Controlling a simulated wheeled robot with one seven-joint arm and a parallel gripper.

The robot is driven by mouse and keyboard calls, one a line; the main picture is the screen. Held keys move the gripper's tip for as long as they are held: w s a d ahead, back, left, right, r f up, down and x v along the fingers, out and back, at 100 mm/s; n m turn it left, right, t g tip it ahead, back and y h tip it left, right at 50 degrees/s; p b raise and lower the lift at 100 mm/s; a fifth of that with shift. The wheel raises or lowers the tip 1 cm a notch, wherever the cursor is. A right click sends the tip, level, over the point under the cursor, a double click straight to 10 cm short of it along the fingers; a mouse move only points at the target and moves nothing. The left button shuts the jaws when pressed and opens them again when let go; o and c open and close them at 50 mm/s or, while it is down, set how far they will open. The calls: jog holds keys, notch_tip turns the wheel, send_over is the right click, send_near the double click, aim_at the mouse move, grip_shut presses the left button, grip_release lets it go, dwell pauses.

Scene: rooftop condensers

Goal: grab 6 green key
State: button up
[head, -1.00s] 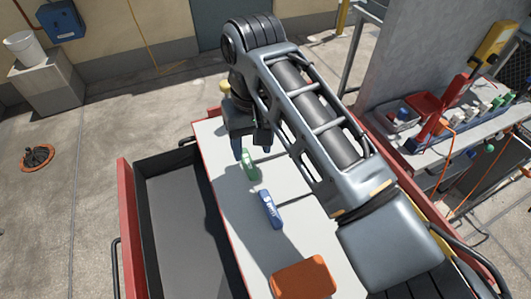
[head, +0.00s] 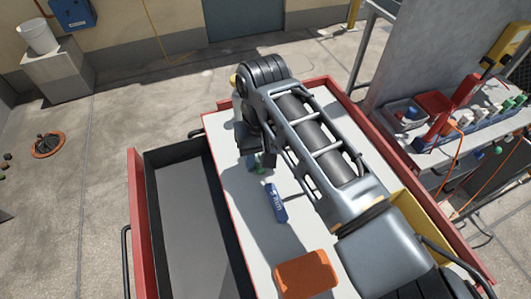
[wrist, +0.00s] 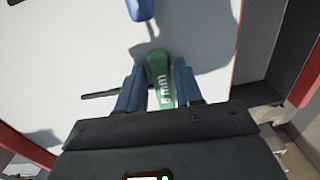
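The green key (wrist: 160,78) has a green handle marked "6 mm" and lies on the pale work surface. In the wrist view it sits between the two blue fingers of my gripper (wrist: 161,82), one on each side, with narrow gaps. My gripper looks open around the handle. In the head view only a small part of the green key (head: 260,170) shows beneath my gripper (head: 257,160); the rest is hidden. A thin dark rod (wrist: 98,95) sticks out left of the fingers in the wrist view; I cannot tell if it belongs to the key.
A blue-handled key (head: 276,203) lies nearby on the pale top; its end also shows in the wrist view (wrist: 141,9). An orange item (head: 306,275) lies at the near edge. An open dark drawer (head: 185,225) is at left. A cluttered shelf (head: 440,145) stands at right.

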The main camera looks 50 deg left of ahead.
grip_shut()
jog(key=shift+r, duration=0.15)
